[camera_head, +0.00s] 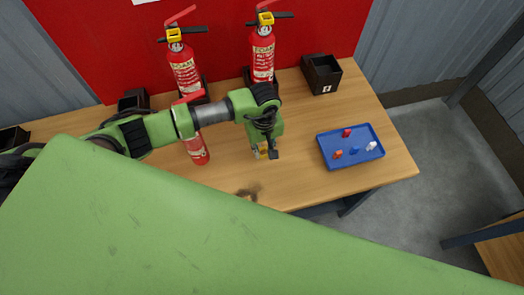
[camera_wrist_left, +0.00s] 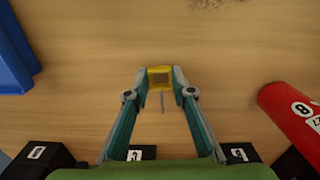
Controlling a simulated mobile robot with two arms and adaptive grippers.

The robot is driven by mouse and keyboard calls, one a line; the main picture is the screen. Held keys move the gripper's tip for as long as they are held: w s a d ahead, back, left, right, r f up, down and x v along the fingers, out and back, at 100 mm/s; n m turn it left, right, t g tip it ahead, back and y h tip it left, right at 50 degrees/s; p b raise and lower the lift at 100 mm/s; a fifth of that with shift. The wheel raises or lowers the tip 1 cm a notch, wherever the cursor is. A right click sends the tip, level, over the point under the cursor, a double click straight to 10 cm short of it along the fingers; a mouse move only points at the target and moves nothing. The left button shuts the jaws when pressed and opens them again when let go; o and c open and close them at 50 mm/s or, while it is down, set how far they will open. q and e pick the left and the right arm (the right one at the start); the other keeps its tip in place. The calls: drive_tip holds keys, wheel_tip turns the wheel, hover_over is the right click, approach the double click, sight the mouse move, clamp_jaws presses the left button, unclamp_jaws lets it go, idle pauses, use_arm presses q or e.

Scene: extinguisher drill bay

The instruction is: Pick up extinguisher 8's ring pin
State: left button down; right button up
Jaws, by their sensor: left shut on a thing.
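My left gripper (camera_head: 266,153) is shut on a yellow ring pin (camera_wrist_left: 159,77) with a thin grey pin. The ring pin sits between the fingertips (camera_wrist_left: 160,82) over bare wood in the wrist view, and a bit of its yellow (camera_head: 261,147) shows in the head view. Extinguisher 8 (camera_wrist_left: 292,110) is the red cylinder at the right of the wrist view, bearing a number 8. In the head view, the red extinguisher (camera_head: 199,152) left of the gripper is partly hidden by my arm. The gripper is apart from it. My right gripper is not in view.
A blue tray (camera_head: 327,152) with several small coloured pieces lies to the right on the wooden table (camera_head: 390,150). Two red extinguishers (camera_head: 185,70) (camera_head: 262,55) with yellow tops stand at the back. Black boxes (camera_head: 322,73) (camera_head: 134,100) stand near the rear. A dark smudge (camera_head: 249,190) marks the front.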

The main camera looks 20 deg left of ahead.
sight(263, 152)
use_arm(q)
drive_tip(key=shift+r+p, duration=1.1)
drive_tip(key=shift+r, duration=0.9)
